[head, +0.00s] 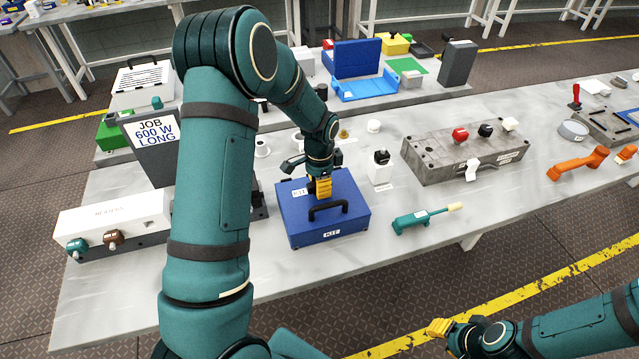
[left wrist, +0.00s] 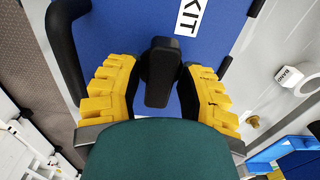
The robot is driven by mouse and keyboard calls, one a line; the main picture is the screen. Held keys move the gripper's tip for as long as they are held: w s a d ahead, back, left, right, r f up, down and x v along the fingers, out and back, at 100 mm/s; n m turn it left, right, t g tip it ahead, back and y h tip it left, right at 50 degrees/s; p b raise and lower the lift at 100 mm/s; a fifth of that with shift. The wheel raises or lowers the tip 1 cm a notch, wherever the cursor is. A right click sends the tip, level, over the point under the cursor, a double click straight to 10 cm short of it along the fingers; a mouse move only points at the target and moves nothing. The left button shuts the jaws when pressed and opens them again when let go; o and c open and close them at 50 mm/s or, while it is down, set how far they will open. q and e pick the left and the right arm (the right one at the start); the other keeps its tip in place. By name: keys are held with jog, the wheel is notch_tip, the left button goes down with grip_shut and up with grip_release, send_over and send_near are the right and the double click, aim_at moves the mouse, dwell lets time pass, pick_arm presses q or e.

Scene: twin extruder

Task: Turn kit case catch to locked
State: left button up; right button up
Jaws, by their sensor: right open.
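The blue kit case (head: 296,222) lies on the table in the head view, with a black handle (head: 328,207) and white KIT labels. Its blue lid fills much of the left wrist view (left wrist: 225,50). My left gripper (head: 320,188) points down over the lid behind the handle. In the left wrist view the black catch (left wrist: 160,72) stands between its two yellow fingers (left wrist: 158,75); small gaps show on both sides, so the gripper is open around it. In the head view the gripper hides the catch. My right gripper (head: 438,327) is open, low at the right, away from the table.
A white box with knobs (head: 112,225) and a dark bin with a JOB sign (head: 155,150) stand left of the case. A teal tool (head: 425,217) lies to its right. A grey block with coloured knobs (head: 465,150) stands further right. Bare table lies in front.

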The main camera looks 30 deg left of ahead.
pick_arm(q)
grip_shut()
jog(key=shift+n, duration=0.5)
jog(key=n+b, duration=0.1)
jog(key=n, duration=0.2)
jog(key=shift+f, duration=0.1)
jog(key=n, duration=0.9)
jog(key=shift+s, duration=0.1)
jog(key=n+p, duration=0.1)
jog(key=n, duration=0.3)
jog(key=shift+n, duration=0.4)
jog(key=shift+p, duration=0.3)
